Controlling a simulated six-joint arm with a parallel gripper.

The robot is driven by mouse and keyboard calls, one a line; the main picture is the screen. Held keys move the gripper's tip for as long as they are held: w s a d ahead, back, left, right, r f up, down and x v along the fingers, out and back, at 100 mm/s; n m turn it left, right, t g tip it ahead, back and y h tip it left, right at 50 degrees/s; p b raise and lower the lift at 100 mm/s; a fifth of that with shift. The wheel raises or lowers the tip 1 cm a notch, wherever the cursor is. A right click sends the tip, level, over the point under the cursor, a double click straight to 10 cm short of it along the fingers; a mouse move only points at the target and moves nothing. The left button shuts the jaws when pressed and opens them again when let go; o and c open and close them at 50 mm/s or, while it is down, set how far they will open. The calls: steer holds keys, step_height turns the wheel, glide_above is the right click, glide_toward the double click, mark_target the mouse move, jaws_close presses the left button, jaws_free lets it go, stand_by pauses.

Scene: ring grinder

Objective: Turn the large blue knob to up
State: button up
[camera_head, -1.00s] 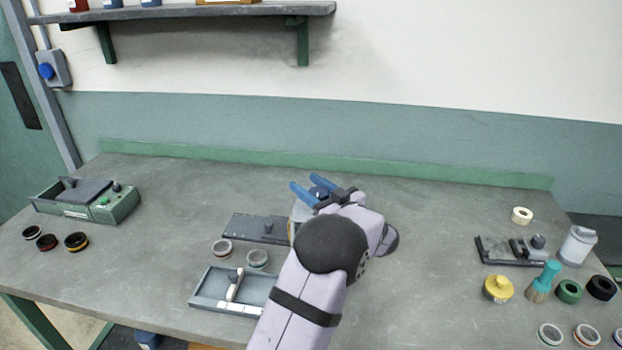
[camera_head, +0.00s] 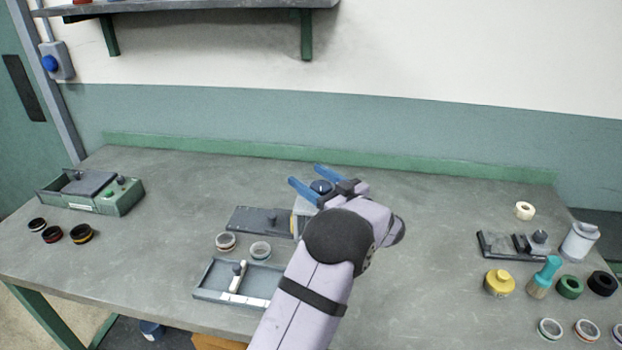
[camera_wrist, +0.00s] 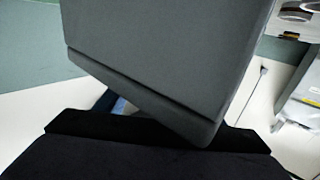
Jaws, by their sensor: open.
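My arm hides most of that machine. In the wrist view a large grey block (camera_wrist: 160,55) fills the middle, and the knob cannot be made out there.
A green box (camera_head: 92,190) stands far left. A bottle (camera_head: 580,242), brush, yellow pot and rings stand right. The bench behind the gripper is clear.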

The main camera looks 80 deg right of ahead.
step_height(320, 180, up, 10)
steer(key=b, duration=0.1)
stand_by(0.6)
